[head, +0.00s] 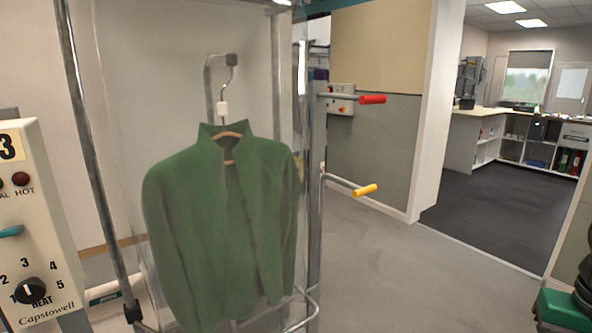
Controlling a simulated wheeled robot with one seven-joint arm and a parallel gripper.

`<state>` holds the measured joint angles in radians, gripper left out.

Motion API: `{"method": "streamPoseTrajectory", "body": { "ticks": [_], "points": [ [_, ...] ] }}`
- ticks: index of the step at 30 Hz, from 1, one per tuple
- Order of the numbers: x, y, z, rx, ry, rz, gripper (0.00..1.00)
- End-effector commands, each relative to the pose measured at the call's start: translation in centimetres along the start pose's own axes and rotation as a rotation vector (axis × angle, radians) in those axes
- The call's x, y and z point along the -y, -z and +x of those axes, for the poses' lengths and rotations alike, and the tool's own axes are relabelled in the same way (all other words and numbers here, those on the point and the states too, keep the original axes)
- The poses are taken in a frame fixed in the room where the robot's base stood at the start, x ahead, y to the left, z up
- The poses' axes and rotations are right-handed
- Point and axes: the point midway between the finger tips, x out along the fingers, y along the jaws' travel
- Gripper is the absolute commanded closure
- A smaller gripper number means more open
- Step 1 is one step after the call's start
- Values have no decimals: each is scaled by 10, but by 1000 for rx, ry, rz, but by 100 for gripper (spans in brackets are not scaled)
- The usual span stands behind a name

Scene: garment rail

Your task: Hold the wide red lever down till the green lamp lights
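A red lever handle (372,99) sticks out to the right from the metal frame beside the hanging green jacket, at upper centre. It looks roughly level. A yellow handle (365,190) on a bent metal rod is below it. No lit green lamp shows. On the cream panel (40,220) at the left edge, a dark red lamp (20,179) above the word HOT looks unlit, and another lamp is cut off by the picture edge. My gripper is not in view.
The green jacket (225,215) hangs on a hanger inside a clear-sided metal frame (90,150). A small control box (341,98) is on the wall behind the red lever. A green and black object (566,309) is at lower right. Grey floor (400,270) right of the frame is clear.

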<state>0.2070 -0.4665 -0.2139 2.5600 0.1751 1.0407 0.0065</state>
Motion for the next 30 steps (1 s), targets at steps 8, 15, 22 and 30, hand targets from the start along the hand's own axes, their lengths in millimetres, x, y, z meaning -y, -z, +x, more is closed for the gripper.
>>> {"method": "streamPoseTrajectory", "body": {
  "ticks": [8,15,22,30],
  "points": [
    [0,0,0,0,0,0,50],
    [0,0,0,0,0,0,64],
    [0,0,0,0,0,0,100],
    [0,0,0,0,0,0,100]
  ]
}}
